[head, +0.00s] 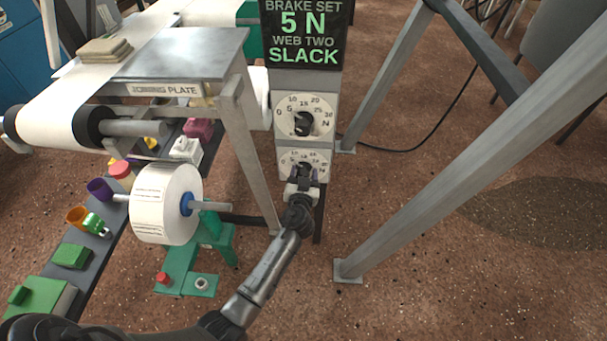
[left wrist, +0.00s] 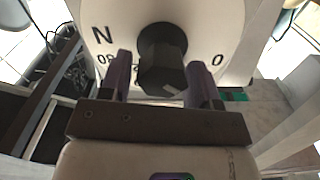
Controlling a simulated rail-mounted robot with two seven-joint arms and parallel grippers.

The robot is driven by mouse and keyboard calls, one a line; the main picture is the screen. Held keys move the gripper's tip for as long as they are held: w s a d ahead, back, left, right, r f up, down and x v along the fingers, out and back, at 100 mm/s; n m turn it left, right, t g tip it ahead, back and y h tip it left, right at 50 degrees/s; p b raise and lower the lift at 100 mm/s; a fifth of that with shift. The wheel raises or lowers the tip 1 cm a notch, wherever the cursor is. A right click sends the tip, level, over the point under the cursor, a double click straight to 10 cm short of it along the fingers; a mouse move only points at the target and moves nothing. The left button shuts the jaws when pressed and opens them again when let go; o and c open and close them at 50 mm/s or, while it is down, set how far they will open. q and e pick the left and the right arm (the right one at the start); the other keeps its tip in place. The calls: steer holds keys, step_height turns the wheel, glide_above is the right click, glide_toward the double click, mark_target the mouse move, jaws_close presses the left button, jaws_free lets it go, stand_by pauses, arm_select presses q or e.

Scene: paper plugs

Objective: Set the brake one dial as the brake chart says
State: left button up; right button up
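A sign (head: 303,32) on a grey post reads BRAKE SET 5 N, WEB TWO SLACK. Below it are an upper dial (head: 285,122) and a lower dial (head: 287,158), both white with numbers and dark knobs. No label shows which is brake one. My left gripper (head: 304,175) is at the lower dial and covers its lower part. In the left wrist view, its purple fingers (left wrist: 162,82) stand apart on either side of the black knob (left wrist: 160,52), with a gap at the left finger; contact at the right finger is unclear. The right gripper is out of view.
A paper roll (head: 165,203) on a green stand (head: 190,268) is left of my left arm. A metal plate table (head: 185,55) and its leg stand left of the post. Grey frame legs (head: 390,80) stand to the right. Small coloured items lie on a dark bench at left.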

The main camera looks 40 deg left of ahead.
arm_select(q)
steer(key=c, duration=0.8)
steer(key=shift+o, duration=0.2)
steer(key=shift+f+m+b, duration=0.1)
steer(key=shift+m+b, duration=0.35)
steer(key=shift+m, duration=0.75)
steer(key=shift+w+d+m, duration=0.1)
steer(key=shift+m, duration=1.2)
steer(key=o, duration=0.9)
steer(key=shift+s+d, duration=0.2)
steer(key=p+v, duration=0.2)
steer(key=v, duration=1.1)
steer(key=shift+s, duration=0.2)
